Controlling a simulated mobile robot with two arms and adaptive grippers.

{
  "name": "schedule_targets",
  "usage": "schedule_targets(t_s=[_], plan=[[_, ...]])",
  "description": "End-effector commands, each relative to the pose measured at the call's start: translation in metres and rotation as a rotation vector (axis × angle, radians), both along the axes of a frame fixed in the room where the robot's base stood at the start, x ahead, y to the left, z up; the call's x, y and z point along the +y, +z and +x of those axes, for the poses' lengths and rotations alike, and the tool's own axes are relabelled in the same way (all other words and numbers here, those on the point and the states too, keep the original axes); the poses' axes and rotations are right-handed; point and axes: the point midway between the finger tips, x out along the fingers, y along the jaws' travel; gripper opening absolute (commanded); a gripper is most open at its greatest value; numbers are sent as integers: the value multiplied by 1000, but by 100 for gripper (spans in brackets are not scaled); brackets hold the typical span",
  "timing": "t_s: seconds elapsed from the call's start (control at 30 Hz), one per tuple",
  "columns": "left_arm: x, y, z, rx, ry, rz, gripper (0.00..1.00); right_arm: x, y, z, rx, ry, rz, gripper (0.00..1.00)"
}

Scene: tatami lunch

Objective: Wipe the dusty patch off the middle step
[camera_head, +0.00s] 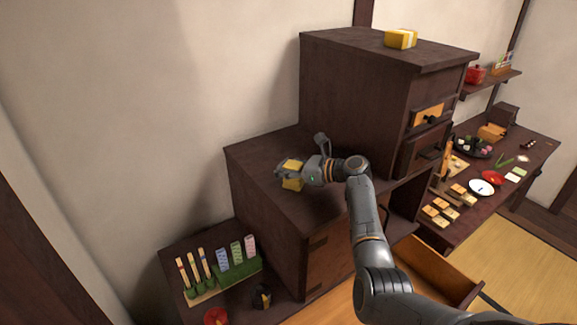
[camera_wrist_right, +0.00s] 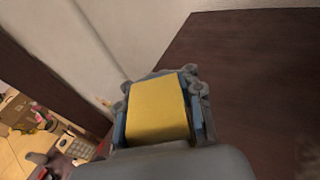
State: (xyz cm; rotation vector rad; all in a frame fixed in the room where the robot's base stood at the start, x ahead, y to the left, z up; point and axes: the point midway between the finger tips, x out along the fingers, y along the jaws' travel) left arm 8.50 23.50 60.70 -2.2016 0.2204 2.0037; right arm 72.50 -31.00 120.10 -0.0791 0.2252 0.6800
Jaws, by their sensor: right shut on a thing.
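The step chest has a low, a middle and a high level of dark wood. My right gripper (camera_head: 291,175) is over the top of the middle step (camera_head: 262,151), towards its left part. It is shut on a yellow block-like sponge (camera_head: 293,183), which also shows between the fingers in the right wrist view (camera_wrist_right: 158,108). I cannot tell whether the sponge touches the wood. No dusty patch can be made out on the visible part of the middle step; my gripper and arm cover some of it. My left gripper is not in view.
A yellow block with a pale band (camera_head: 401,39) lies on the high step (camera_head: 350,42). The low step holds a green rack (camera_head: 238,268), a red object (camera_head: 216,317) and a dark object (camera_head: 262,297). An open drawer (camera_head: 437,272) sticks out. A table with food (camera_head: 528,150) stands at right.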

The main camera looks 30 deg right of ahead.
Motion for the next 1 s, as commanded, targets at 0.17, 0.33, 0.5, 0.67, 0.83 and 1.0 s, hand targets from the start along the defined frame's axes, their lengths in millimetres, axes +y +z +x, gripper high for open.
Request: schedule_targets(t_s=[0.17,0.33,0.5,0.67,0.83,1.0], plan=[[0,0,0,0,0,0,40,8,-7,-3,14,5,0,0],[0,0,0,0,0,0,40,8,-6,-2,12,4,-1,0],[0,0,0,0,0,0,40,7,0,-2,9,3,-1,0],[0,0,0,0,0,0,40,6,18,-2,4,3,-1,0],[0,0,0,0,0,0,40,5,37,-1,0,0,-3,0],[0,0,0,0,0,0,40,5,54,-1,0,0,-1,0]])
